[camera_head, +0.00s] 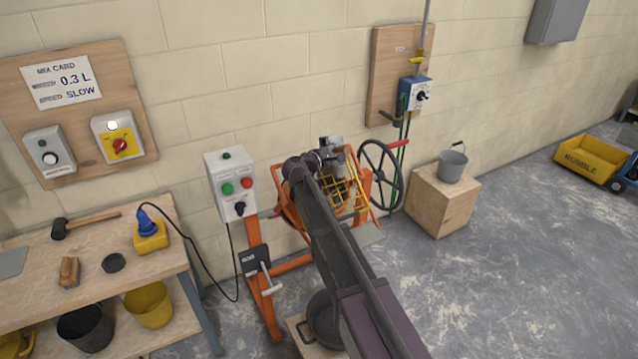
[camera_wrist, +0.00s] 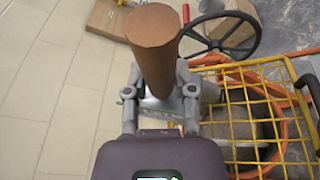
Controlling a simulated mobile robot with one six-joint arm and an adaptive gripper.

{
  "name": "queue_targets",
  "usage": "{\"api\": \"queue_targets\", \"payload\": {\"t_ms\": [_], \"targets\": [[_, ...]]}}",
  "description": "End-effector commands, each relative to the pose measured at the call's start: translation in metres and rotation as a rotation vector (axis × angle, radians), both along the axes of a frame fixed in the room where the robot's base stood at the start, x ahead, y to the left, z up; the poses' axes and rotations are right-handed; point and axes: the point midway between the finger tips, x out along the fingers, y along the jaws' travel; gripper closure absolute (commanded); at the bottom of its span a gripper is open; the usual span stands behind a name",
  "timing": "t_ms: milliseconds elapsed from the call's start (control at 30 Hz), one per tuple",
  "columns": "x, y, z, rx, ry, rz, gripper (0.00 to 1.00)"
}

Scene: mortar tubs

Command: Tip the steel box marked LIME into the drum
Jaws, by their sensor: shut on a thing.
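My gripper (camera_wrist: 161,98) is shut on a grey steel piece (camera_wrist: 160,112) with a thick brown round handle (camera_wrist: 154,50) rising from it. I take this for the steel box; no LIME marking is legible, and the fingers hide much of it. In the head view my gripper (camera_head: 326,158) is above the mixer, with a bit of grey metal at its tip. The drum (camera_wrist: 240,132) shows behind a yellow wire guard (camera_wrist: 262,100) to the right of my gripper. In the head view my arm covers much of the orange mixer and its yellow guard (camera_head: 340,193).
A black handwheel (camera_head: 380,172) stands right of the mixer, a control box (camera_head: 231,184) left. A bucket (camera_head: 452,165) stands on a wooden block (camera_head: 440,203). A dark tub (camera_head: 322,318) sits below.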

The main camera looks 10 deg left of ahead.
Motion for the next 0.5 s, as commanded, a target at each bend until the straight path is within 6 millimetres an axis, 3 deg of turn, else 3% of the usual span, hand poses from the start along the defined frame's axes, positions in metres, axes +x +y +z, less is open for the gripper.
{"api": "queue_targets", "payload": {"t_ms": [500], "targets": [[-0.0029,0.0076,-0.0056,-0.065,-0.030,0.000,1.00]]}}
